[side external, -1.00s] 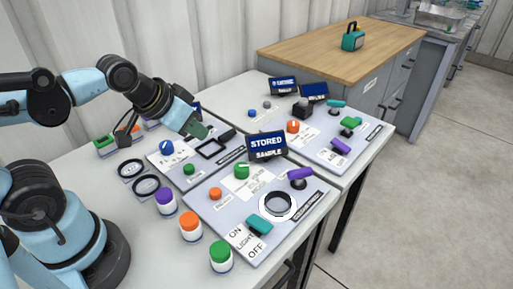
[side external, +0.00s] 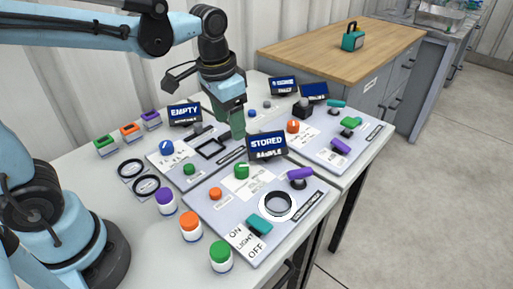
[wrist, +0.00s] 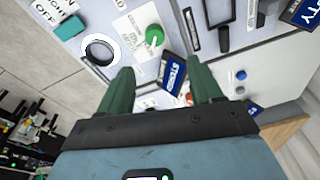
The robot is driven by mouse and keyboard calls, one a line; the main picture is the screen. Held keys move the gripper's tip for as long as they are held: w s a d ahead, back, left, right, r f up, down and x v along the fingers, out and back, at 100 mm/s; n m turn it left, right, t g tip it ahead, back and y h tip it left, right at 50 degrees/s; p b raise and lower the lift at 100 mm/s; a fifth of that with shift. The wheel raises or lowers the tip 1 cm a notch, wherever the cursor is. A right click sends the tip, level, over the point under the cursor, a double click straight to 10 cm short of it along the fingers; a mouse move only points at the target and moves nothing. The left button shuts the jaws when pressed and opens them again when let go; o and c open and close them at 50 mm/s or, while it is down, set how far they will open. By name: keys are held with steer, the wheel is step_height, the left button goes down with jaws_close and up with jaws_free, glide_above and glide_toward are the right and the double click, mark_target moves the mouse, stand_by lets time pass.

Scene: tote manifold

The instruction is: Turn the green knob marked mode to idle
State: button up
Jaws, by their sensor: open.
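A green knob (side external: 242,170) with a pale pointer mark sits on the front panel (side external: 205,207), left of the display reading STORED (side external: 267,146). The text on its label is too small to read. The green knob also shows in the wrist view (wrist: 154,35), beyond the fingertips near the top. My gripper (side external: 238,136) points down behind and left of the STORED display, apart from the knob. In the wrist view my gripper (wrist: 159,72) has its two green fingers spread with nothing between them.
An orange button (side external: 215,193), a purple lever (side external: 299,174), a black ring (side external: 278,203) and a teal switch (side external: 259,225) share the front panel. Purple, orange and green-capped jars (side external: 221,256) stand along its left side. A display reading EMPTY (side external: 185,114) stands behind.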

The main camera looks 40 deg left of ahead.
mark_target(242, 166)
steer(key=shift+m+g, duration=0.4)
steer(key=shift+g, duration=0.3)
steer(key=f, duration=0.4)
steer(key=w+f, duration=0.1)
steer(key=f, duration=0.3)
steer(key=w+d+f, duration=0.1)
steer(key=f, duration=0.4)
steer(key=c, duration=1.1)
steer(key=shift+o, duration=0.2)
